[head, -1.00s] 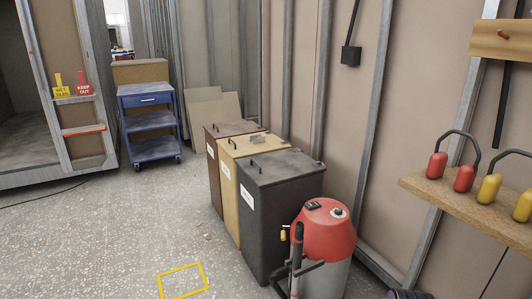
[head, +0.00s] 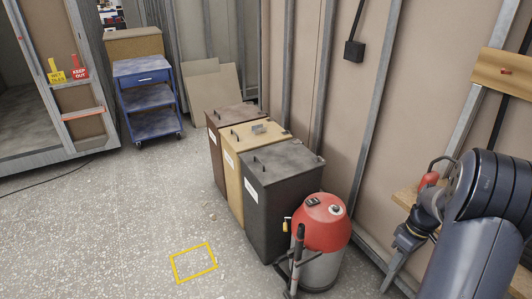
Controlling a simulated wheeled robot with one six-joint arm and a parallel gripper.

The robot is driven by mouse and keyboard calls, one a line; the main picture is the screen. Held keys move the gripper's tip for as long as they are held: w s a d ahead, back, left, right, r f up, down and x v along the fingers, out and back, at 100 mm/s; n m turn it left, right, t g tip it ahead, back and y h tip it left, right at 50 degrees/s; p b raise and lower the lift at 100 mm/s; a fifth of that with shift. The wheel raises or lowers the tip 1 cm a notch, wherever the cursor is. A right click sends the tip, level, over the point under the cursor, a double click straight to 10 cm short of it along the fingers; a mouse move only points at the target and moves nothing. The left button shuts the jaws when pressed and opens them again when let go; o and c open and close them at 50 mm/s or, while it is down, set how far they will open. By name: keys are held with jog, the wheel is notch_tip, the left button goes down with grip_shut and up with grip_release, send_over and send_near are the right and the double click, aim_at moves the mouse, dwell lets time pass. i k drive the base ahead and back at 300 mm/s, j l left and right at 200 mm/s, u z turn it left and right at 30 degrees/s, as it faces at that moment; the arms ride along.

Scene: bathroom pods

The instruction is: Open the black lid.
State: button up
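The black lid (head: 284,160) lies shut on top of the dark grey bin (head: 272,213), the nearest of three bins in a row. A small black handle (head: 259,165) stands at the left side of the lid. My gripper (head: 408,241) is at the lower right, by the wooden shelf, apart from the bin and to its right. It is small and partly hidden by my own arm, so I cannot tell if its fingers are open or shut.
A tan bin (head: 240,188) and a brown bin (head: 214,160) stand behind the dark one. A red-topped vacuum (head: 323,228) stands close at its front right. A yellow floor outline (head: 193,263) marks clear floor to the left. A blue cart (head: 150,110) stands farther back.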

aim_at(272, 165)
jog(key=i+j, duration=0.5)
jog(key=i+j+z, duration=0.1)
jog(key=i+j, duration=0.45)
jog(key=j, duration=0.15)
jog(key=i+j, duration=0.45)
jog(key=j, duration=0.15)
jog(key=i+j, duration=0.5)
jog(key=j, duration=0.15)
jog(key=i+z, duration=0.05)
